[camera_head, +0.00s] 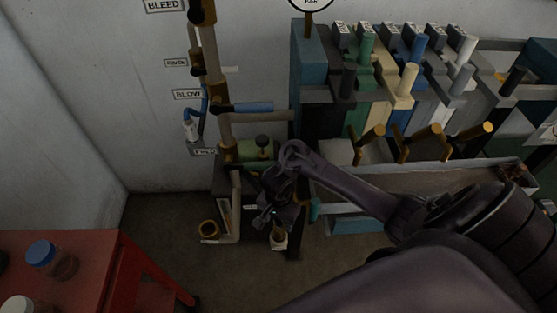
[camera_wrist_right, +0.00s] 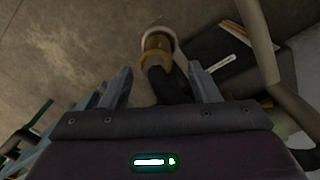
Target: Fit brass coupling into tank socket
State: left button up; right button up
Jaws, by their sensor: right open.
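The brass coupling appears to be the gold-brown piece (camera_wrist_right: 157,43) on the end of a black hose (camera_wrist_right: 165,84) in the right wrist view. A pale round rim surrounds its far end; I cannot tell whether it is seated in it. My right gripper (camera_wrist_right: 160,88) is open, its fingers apart on either side of the hose, with the brass piece beyond the tips. In the head view the right gripper (camera_head: 268,216) is low beside the pipes, just above a small brass-and-pale fitting (camera_head: 279,240). My left gripper is not in view.
A vertical pipe (camera_head: 212,70) with valves runs down the wall. A trough (camera_head: 400,181) and a row of coloured lever blocks (camera_head: 405,95) stand at the right. A red table (camera_head: 85,265) with a blue-lidded jar (camera_head: 42,254) is at the lower left. Bare floor lies between.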

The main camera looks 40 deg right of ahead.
notch_tip(320, 180, up, 5)
jog(key=p, duration=0.3)
jog(key=shift+f, duration=0.1)
